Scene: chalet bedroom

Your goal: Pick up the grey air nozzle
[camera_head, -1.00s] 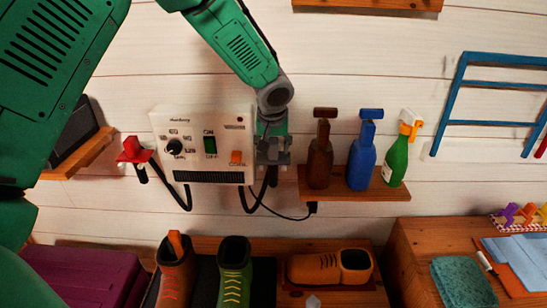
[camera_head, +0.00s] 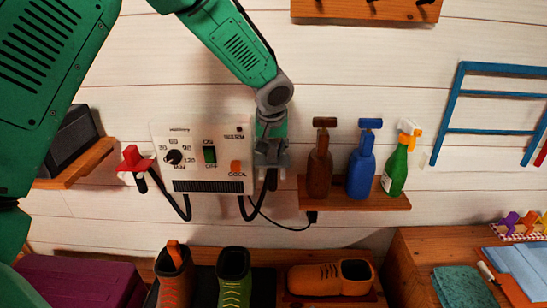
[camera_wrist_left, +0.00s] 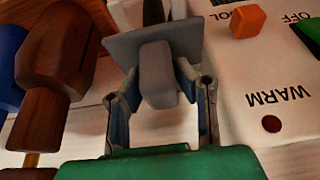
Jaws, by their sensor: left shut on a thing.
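The grey air nozzle (camera_wrist_left: 156,75) shows in the left wrist view as a grey block in front of a flat grey plate. My left gripper (camera_wrist_left: 160,95) has one finger on each side of it and is shut on it. In the head view my left gripper (camera_head: 271,158) points down at the right side of the white dryer box (camera_head: 243,187), and it largely hides the nozzle there. A black hose hangs below the gripper. My right gripper is not in view.
A red nozzle (camera_head: 133,158) hangs left of the box. A small shelf (camera_head: 350,203) at the right carries a brown bottle (camera_head: 320,160), a blue bottle (camera_head: 361,168) and a green bottle (camera_head: 396,170). Shoes (camera_head: 233,275) stand below.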

